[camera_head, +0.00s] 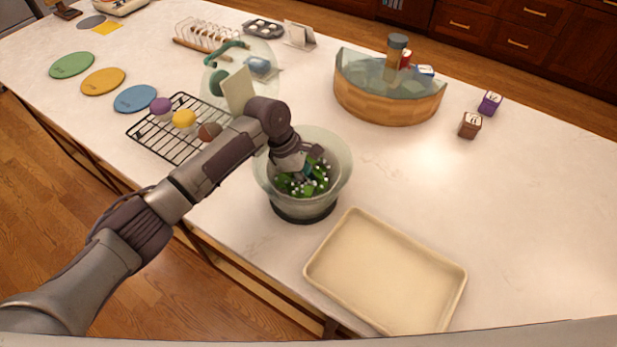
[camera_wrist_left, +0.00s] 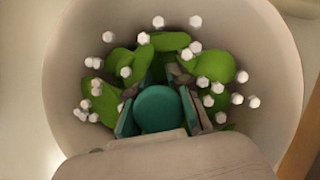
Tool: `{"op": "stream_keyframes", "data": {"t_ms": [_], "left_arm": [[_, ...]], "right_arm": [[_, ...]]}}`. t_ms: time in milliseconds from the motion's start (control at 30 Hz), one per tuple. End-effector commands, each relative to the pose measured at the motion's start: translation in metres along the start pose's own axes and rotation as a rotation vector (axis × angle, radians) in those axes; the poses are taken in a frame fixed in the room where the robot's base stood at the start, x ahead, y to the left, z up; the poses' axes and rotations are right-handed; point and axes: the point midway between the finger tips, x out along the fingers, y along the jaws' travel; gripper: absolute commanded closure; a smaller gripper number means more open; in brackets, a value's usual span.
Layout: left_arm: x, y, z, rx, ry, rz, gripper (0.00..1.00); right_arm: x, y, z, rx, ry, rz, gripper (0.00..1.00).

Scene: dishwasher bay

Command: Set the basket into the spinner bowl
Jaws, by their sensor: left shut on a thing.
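The spinner bowl (camera_head: 342,168) is clear and stands upright on a dark base on the white counter. Green leaves (camera_head: 290,186) and several small white bits lie inside its outline; the left wrist view shows the leaves (camera_wrist_left: 72,62) too. My left gripper (camera_head: 309,166) is down within the bowl's rim, shut on a round teal knob (camera_wrist_left: 158,109), which appears to belong to the basket. The basket's walls are hard to make out through the clear bowl, and I cannot tell whether its bottom touches the bowl. My right gripper is not in view.
A beige tray (camera_head: 385,270) lies in front right of the bowl. A black wire rack (camera_head: 160,143) with small coloured items is at left. Behind are a clear dome with teal parts (camera_head: 262,48) and a wooden planter-like tub (camera_head: 385,104).

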Motion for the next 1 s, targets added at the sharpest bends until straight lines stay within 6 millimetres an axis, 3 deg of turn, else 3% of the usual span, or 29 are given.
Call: {"op": "stream_keyframes", "data": {"t_ms": [400, 433, 600, 833, 1000], "left_arm": [[0.0046, 0.0001, -0.0017, 0.0, 0.0, 0.0, 1.0], [0.0047, 0.0001, -0.0018, 0.0, 0.0, 0.0, 0.81], [0.0047, 0.0, -0.0019, 0.0, 0.0, 0.0, 0.53], [0.005, -0.0003, -0.0023, -0.001, 0.001, -0.001, 0.51], [0.0049, -0.0002, -0.0023, -0.001, 0.001, -0.001, 0.27]], "right_arm": [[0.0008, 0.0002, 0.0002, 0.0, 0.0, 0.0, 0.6], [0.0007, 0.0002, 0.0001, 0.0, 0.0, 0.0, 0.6], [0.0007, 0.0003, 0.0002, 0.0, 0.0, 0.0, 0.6], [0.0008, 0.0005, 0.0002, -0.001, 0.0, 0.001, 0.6], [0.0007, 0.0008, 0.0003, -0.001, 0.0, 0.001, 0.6]]}}
